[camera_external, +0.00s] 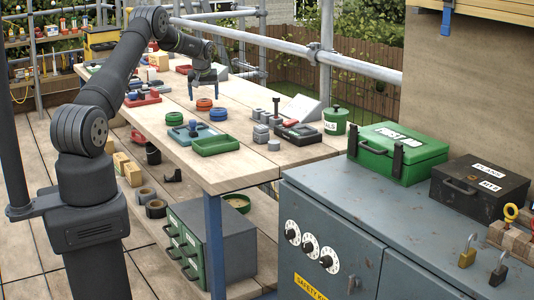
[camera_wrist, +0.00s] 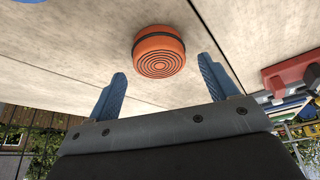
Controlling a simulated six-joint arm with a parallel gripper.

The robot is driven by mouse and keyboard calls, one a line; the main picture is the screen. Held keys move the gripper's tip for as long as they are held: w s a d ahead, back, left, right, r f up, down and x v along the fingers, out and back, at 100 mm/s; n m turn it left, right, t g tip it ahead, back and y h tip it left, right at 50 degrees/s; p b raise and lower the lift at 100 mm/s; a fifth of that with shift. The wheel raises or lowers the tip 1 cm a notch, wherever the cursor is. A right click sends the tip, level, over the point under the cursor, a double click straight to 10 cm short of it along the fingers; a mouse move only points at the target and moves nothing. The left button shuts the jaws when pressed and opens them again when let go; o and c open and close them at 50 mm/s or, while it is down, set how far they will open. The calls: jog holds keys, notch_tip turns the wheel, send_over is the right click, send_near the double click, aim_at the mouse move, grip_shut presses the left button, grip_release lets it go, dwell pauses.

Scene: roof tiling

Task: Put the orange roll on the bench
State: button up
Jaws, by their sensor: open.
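The orange roll (camera_external: 204,104) lies flat on the wooden bench (camera_external: 262,165), near the middle of its top. In the wrist view the orange roll (camera_wrist: 159,52) shows concentric rings on its face and a dark band around its side. My gripper (camera_external: 203,88) hangs over the bench, just behind the roll in the external view. Its blue fingers (camera_wrist: 163,85) are spread apart with nothing between them. The roll appears beyond the fingertips, apart from them.
A blue ring-like roll (camera_external: 218,114) and a green-topped one (camera_external: 174,118) stand close to the orange roll. A green tray (camera_external: 214,146), grey blocks (camera_external: 261,133) and a green pot (camera_external: 335,121) are nearer the front. A red item (camera_wrist: 290,75) sits right in the wrist view.

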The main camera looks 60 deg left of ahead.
aim_at(204, 101)
jog(key=v, duration=0.9)
jog(key=shift+a+f, duration=0.1)
jog(key=x, duration=1.2)
jog(key=shift+f, duration=0.15)
notch_tip(204, 101, up, 3)
jog(key=shift+f, duration=0.1)
jog(key=shift+r, duration=0.75)
